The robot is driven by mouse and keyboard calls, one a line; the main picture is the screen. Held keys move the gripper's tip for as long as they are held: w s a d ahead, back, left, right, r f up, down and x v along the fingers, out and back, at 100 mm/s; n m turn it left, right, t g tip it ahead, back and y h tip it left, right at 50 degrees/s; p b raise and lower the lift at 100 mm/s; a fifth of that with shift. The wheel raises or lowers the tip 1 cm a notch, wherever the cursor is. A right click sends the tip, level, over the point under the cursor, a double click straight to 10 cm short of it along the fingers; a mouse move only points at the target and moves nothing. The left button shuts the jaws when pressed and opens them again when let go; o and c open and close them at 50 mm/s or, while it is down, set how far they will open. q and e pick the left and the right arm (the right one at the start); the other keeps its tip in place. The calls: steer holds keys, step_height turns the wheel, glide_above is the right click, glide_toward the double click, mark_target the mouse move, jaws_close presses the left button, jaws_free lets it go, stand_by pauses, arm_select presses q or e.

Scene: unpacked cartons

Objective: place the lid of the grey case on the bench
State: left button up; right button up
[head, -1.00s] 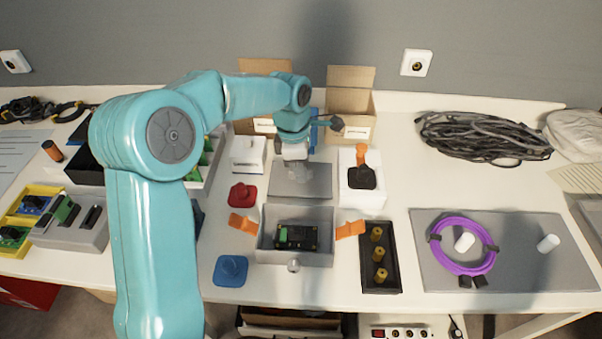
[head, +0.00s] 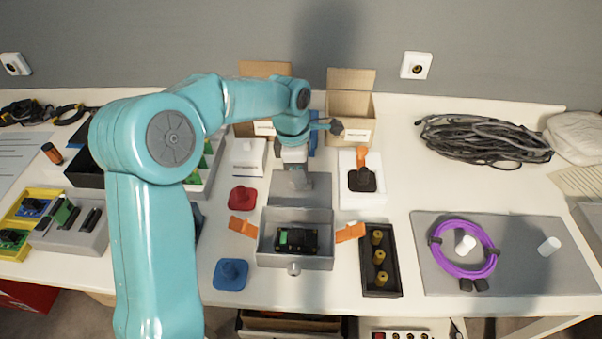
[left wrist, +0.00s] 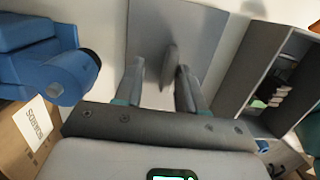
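The lid (head: 318,188) of the grey case is a flat grey plate with an upright tab. It lies level just behind the open grey case (head: 322,262), seemingly on the bench; any small gap beneath cannot be seen. The case holds a black and green board (head: 297,240). My left gripper (head: 298,186) is low over the lid's middle. In the left wrist view the fingers (left wrist: 160,75) stand apart on both sides of the tab (left wrist: 169,65), with a visible gap at the left one, above the lid (left wrist: 150,30). My right gripper is not in view.
Orange clips (head: 242,227) flank the case. Cartons (head: 352,105) stand behind. Bare bench (head: 430,185) lies farther right.

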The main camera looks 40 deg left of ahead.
arm_select(q)
step_height(320, 180, up, 11)
steer(key=a+p, duration=0.1)
steer(key=p, duration=0.1)
steer(key=shift+s, duration=0.3)
